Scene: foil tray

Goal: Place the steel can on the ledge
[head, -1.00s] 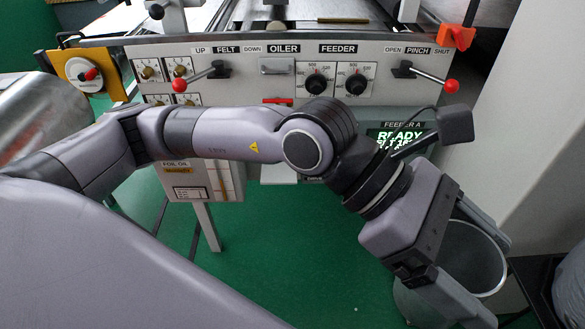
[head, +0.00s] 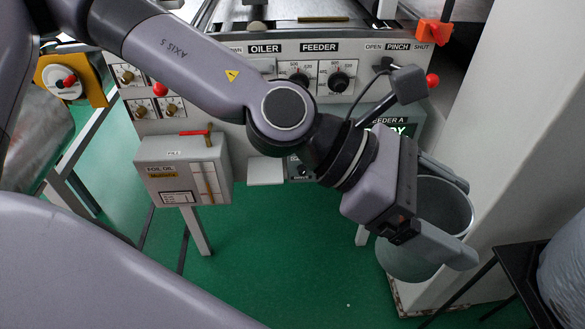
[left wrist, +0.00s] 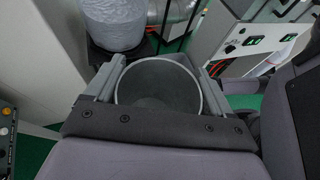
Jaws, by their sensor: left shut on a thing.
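The steel can (head: 410,262) is a grey, open-topped metal cylinder at the lower right of the head view. My left gripper (head: 452,212) is shut on it, with one finger on each side near the rim. The can is held off the floor, roughly upright with its mouth showing. In the left wrist view the can (left wrist: 158,88) sits between both fingers and looks empty. A small white plate (head: 266,171) juts out below the front panel; I cannot tell whether it is the ledge. My right gripper is not in view.
The machine panel (head: 365,48) with knobs and red-tipped levers stands behind my arm. A pale column (head: 510,130) rises right of the can. A dark-framed stand (head: 512,262) is at far right. Green floor is clear below.

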